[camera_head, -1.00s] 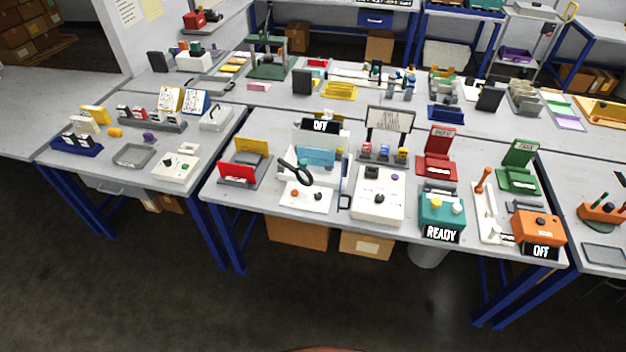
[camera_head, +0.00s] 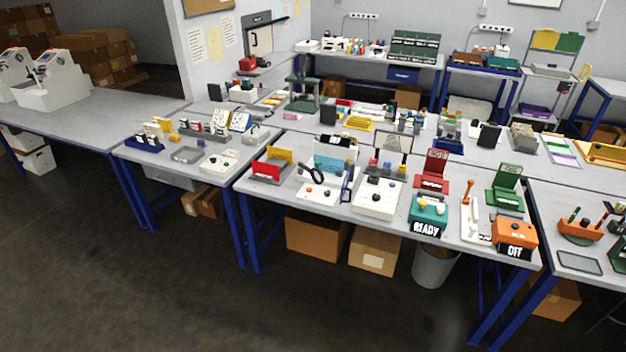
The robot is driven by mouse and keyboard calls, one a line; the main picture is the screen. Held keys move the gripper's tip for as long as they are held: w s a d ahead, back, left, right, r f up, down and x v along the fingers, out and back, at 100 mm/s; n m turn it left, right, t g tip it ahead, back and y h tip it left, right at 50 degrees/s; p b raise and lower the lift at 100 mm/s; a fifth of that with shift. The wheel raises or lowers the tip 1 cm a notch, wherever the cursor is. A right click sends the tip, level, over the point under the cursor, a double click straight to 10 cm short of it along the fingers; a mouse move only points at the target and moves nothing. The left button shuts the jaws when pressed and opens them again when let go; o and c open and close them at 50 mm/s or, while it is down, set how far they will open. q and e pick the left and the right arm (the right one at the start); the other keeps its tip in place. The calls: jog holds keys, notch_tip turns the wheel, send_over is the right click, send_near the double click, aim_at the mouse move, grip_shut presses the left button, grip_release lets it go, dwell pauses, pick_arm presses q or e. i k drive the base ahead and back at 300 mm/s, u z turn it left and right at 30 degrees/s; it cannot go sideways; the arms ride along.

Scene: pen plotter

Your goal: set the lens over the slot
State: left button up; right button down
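A black-rimmed round lens with a dark handle (camera_head: 311,173), like a magnifying glass, stands at the front of the middle table. It is over or just behind a low white control box (camera_head: 318,193) with an orange knob; I cannot tell whether they touch. Behind it is a white device with a light-blue panel (camera_head: 334,161). A slot cannot be made out at this size. Neither of my grippers is in view.
On the same table (camera_head: 272,196) are a red-and-yellow holder (camera_head: 270,167), a white button box (camera_head: 376,197), a teal READY box (camera_head: 428,212) and an orange OFF box (camera_head: 515,236). Cardboard boxes (camera_head: 317,236) and a bin (camera_head: 434,265) stand underneath. The floor in front is clear.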

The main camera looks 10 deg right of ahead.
aim_at(317, 163)
jog(key=u, duration=0.45)
jog(key=i, duration=0.55)
jog(key=u, duration=0.65)
jog(key=i, duration=0.75)
jog(key=z, duration=0.05)
